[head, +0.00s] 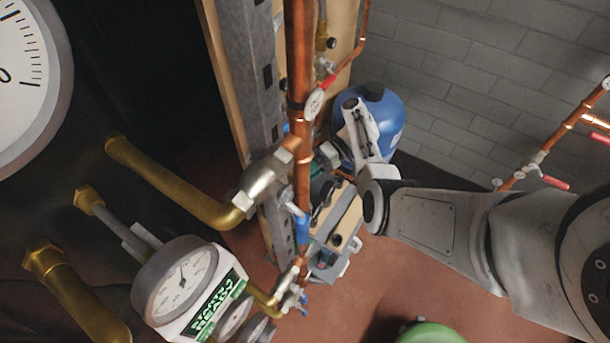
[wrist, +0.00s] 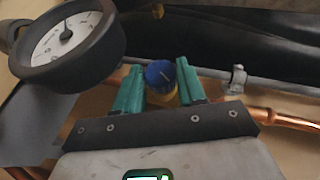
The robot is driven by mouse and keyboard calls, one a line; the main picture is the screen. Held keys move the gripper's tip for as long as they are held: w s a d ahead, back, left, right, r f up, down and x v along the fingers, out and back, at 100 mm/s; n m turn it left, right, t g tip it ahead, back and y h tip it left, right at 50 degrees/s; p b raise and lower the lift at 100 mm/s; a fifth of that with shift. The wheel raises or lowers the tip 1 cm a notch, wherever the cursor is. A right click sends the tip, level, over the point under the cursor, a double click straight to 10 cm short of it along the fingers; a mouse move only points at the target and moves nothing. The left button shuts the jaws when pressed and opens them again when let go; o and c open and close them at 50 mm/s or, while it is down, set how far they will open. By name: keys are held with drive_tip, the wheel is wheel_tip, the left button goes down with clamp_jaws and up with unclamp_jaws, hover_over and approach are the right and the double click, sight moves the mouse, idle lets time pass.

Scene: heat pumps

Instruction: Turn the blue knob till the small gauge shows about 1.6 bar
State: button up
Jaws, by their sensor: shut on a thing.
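The blue knob (wrist: 160,73) sits at the middle of the wrist view, above a yellow part, with a pale line across its top. My gripper (wrist: 158,80) has its green fingers on either side of it and is shut on it. The small gauge (wrist: 62,42) is at the upper left of the wrist view, with a dark rim and white face. Its needle points up in the picture, and its figures are too small to read. In the head view my arm (head: 430,215) reaches in from the right; I cannot make out the fingertips or knob there.
A copper pipe (head: 302,120) runs upright in the head view, with a blue tank (head: 378,115) behind it. Brass pipes (head: 170,180) and a gauge with a green label (head: 180,283) are at left. A copper pipe (wrist: 285,118) also runs beside my gripper.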

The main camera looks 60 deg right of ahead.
drive_tip(key=o, duration=1.1)
drive_tip(key=shift+c, duration=0.2)
drive_tip(key=p+v, duration=0.1)
drive_tip(key=v, duration=1)
